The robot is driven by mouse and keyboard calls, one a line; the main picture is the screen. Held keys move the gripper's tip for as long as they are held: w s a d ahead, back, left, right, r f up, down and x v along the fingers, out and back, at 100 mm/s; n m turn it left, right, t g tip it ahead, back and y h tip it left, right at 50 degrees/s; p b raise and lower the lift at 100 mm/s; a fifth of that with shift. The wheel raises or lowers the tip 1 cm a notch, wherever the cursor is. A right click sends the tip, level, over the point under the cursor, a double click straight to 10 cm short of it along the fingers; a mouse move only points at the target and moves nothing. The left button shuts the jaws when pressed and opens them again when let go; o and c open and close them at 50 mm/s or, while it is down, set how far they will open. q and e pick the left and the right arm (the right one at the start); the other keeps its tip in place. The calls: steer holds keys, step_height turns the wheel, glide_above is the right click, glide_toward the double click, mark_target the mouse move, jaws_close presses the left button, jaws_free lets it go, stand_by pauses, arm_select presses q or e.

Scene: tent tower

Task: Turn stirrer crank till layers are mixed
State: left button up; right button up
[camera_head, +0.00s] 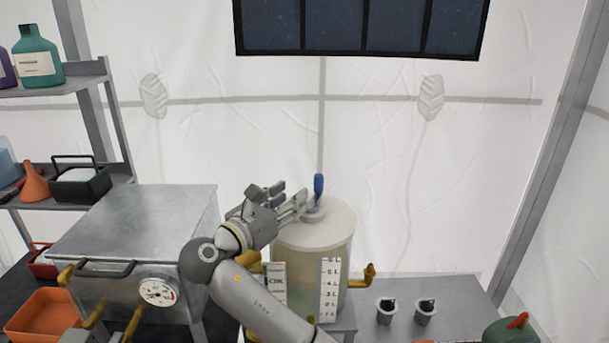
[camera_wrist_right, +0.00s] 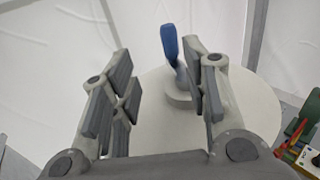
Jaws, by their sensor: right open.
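The stirrer crank has a blue upright handle (camera_head: 318,185) above the white round lid (camera_head: 338,217) of a clear cylindrical tank (camera_head: 312,247). The tank has a level scale (camera_head: 328,290) and a label on its front; the layers inside are hard to tell apart. My right gripper (camera_head: 303,202) is at the left of the handle, above the lid. In the right wrist view, the open fingers (camera_wrist_right: 165,100) spread over the lid (camera_wrist_right: 165,125). The blue handle (camera_wrist_right: 170,42) shows beyond them, close to the right finger; contact cannot be told. My left gripper is not in view.
A metal box with a gauge (camera_head: 158,291) stands left of the tank. A shelf with bottles (camera_head: 38,55) and a black basket (camera_head: 80,182) is at far left. Two small dark cups (camera_head: 386,310) and a green object (camera_head: 510,330) are at right.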

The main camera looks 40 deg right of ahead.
mark_target(315, 182)
steer(key=d+p, duration=0.1)
steer(key=d, duration=0.1)
steer(key=d+p, duration=0.1)
steer(key=d, duration=0.2)
steer(key=d+r+p, duration=0.1)
steer(key=d, duration=0.1)
steer(key=shift+d, duration=0.2)
steer(key=shift+w+d+f+p, duration=0.2)
steer(key=shift+w+d, duration=0.15)
steer(key=shift+d, duration=0.15)
steer(key=shift+w+d+f+p, duration=0.15)
steer(key=shift+w+d, duration=0.15)
steer(key=shift+d, duration=0.55)
steer(key=shift+r, duration=0.1)
steer(key=shift+c, duration=1.2)
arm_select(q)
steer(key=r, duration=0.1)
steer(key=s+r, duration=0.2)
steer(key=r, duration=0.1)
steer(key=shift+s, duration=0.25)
arm_select(e)
jaws_close()
